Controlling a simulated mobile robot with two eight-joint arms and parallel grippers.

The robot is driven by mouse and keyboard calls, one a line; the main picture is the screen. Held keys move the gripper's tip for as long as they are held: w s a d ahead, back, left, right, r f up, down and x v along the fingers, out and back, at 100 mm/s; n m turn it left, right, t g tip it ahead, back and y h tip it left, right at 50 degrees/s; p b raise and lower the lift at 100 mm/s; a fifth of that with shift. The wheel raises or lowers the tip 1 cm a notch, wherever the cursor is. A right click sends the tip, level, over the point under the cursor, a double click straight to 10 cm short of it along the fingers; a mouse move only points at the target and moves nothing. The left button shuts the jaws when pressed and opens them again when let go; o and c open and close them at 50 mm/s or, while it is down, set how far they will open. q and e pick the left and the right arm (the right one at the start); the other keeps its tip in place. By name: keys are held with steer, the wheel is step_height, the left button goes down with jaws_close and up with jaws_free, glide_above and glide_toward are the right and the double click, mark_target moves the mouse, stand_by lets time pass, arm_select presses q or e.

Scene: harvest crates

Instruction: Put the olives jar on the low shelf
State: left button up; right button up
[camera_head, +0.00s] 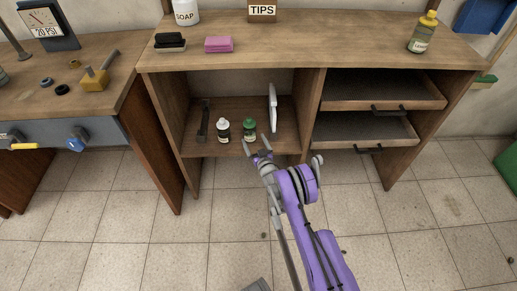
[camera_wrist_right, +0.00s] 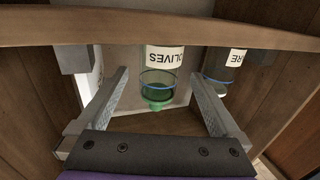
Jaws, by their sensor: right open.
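The olives jar (camera_head: 249,130), with a green lid, stands upright on the low shelf (camera_head: 237,109) of the wooden cabinet. In the right wrist view the olives jar (camera_wrist_right: 163,80) appears upside down, its label readable and its green lid lower in the picture. My right gripper (camera_head: 257,149) is open at the front of the shelf, just before the jar. In the right wrist view the open fingers (camera_wrist_right: 159,76) lie on either side of the jar, with gaps visible; whether they reach around it is unclear. My left gripper is not in view.
A white-lidded bottle (camera_head: 223,131) stands close left of the jar. A white upright object (camera_head: 272,108) is to its right and a dark one (camera_head: 203,121) at the left wall. The cabinet top (camera_head: 310,38) is a board above the opening. Open drawers (camera_head: 380,93) stick out at right.

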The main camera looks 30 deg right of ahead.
steer(key=v, duration=0.5)
steer(key=a+r+g, duration=0.3)
steer(key=a+r, duration=0.2)
steer(key=r, duration=0.7)
steer(key=s+a+r+g+y, duration=0.2)
steer(key=s+a+r+g, duration=0.2)
steer(key=s+a+r, duration=0.35)
steer(key=s+a+n+g+y, duration=0.1)
steer(key=s+a+g, duration=0.2)
steer(key=s, duration=1.2)
steer(key=s+a+r+n+g+y, duration=0.1)
steer(key=s+a+g, duration=0.2)
steer(key=s+a, duration=0.5)
steer(key=s, duration=0.8)
steer(key=shift+r+n, duration=0.3)
steer(key=shift+n, duration=0.1)
